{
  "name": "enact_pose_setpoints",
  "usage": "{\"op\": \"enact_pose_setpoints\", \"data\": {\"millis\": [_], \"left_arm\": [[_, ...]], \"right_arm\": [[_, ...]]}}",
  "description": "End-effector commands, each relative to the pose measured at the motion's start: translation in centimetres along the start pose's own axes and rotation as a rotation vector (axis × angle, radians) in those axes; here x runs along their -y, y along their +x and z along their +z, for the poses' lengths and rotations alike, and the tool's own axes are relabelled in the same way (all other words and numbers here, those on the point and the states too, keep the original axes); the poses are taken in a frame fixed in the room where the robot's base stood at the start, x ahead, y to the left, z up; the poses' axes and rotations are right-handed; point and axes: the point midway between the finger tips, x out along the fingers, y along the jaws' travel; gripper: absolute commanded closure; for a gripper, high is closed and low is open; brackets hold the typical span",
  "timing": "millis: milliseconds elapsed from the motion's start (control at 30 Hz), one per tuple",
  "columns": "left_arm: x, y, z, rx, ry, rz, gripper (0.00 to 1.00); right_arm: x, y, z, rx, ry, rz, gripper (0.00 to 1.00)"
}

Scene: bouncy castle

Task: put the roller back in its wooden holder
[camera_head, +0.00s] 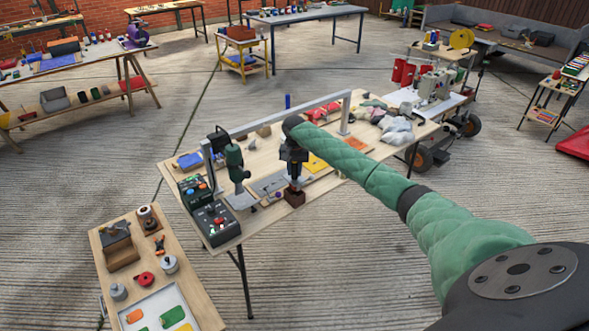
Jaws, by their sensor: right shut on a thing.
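My right arm in its green quilted sleeve reaches over the middle table. Its dark gripper (293,177) points down near the table's front edge and is shut on the roller, which is small and mostly hidden between the fingers. A small reddish-brown wooden block, which looks like the holder (294,199), is directly under the fingertips. I cannot tell whether the roller touches the holder or is inside it. My left gripper is not in view.
A green press (235,163) stands left of the gripper. Dark control boxes (214,222) sit at the table's left corner. A grey frame (343,96) spans the table behind. Grey and yellow flat pieces lie close by. A smaller side table (196,293) is at lower left.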

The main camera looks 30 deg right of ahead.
Motion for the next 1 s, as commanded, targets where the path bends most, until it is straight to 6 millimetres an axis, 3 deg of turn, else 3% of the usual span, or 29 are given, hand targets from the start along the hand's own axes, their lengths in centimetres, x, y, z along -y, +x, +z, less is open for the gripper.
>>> {"op": "enact_pose_setpoints", "data": {"millis": [1000], "left_arm": [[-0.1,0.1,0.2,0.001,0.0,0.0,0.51]], "right_arm": [[0.0,1.5,0.0,0.001,0.0,0.0,1.0]]}}
